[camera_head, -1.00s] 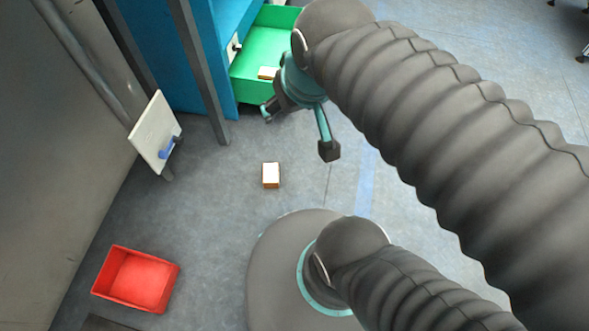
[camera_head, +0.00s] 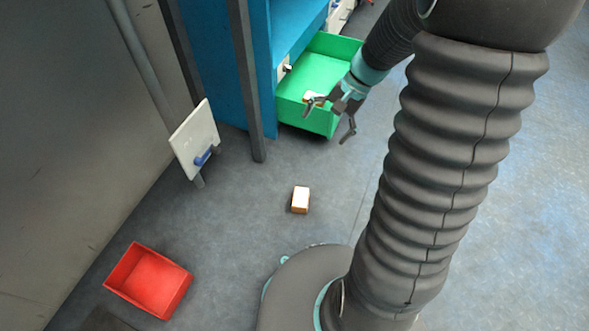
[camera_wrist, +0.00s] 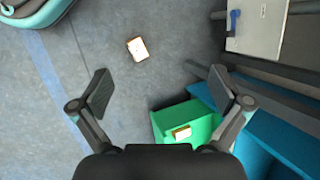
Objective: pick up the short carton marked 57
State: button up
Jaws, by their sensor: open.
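A small carton (camera_head: 300,199) with a white top and brown sides lies on the grey floor in the head view. It also shows in the wrist view (camera_wrist: 137,49), above and between my fingers. A second small carton (camera_wrist: 181,133) is in the green drawer; in the head view it (camera_head: 313,98) is partly behind my gripper. I cannot read a number on either carton. My gripper (camera_head: 328,121) is open and empty, over the front of the drawer in the head view. Its spread fingers (camera_wrist: 165,92) show in the wrist view.
The green drawer (camera_head: 323,121) is pulled out of a blue cabinet (camera_head: 222,80) with dark posts. A white panel with a blue part (camera_head: 193,138) stands left of it. A red bin (camera_head: 150,284) sits on the floor at the lower left. The floor around the nearer carton is clear.

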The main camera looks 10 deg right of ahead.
jog(key=w+d+f+m+t+y+b, duration=0.1)
jog(key=w+d+f+m+y, duration=0.15)
jog(key=f, duration=0.75)
jog(key=w+d+f+m+y, duration=0.1)
jog(key=d+f+m+y, duration=0.2)
jog(key=f, duration=0.8)
jog(key=w+d+f+m+t+y+b, duration=0.1)
jog(key=w+d+f+m, duration=0.3)
jog(key=f, duration=0.6)
jog(key=m+t, duration=0.3)
jog(key=m, duration=0.2)
send_near(303, 200)
jog(key=d, duration=0.3)
jog(key=shift+w+d+f+y+b, duration=0.2)
jog(key=shift+d+f+y+b, duration=0.15)
jog(key=shift+d+b, duration=0.05)
jog(key=shift+a+f, duration=0.1)
jog(key=shift+f, duration=0.2)
jog(key=x, duration=0.8)
jog(key=shift+f, duration=0.1)
jog(key=shift+s+x, duration=0.2)
jog(key=shift+x, duration=2.6)
jog(key=shift+f, duration=0.2)
jog(key=c, duration=1)
jog(key=shift+c, duration=0.2)
jog(key=shift+r, duration=0.15)
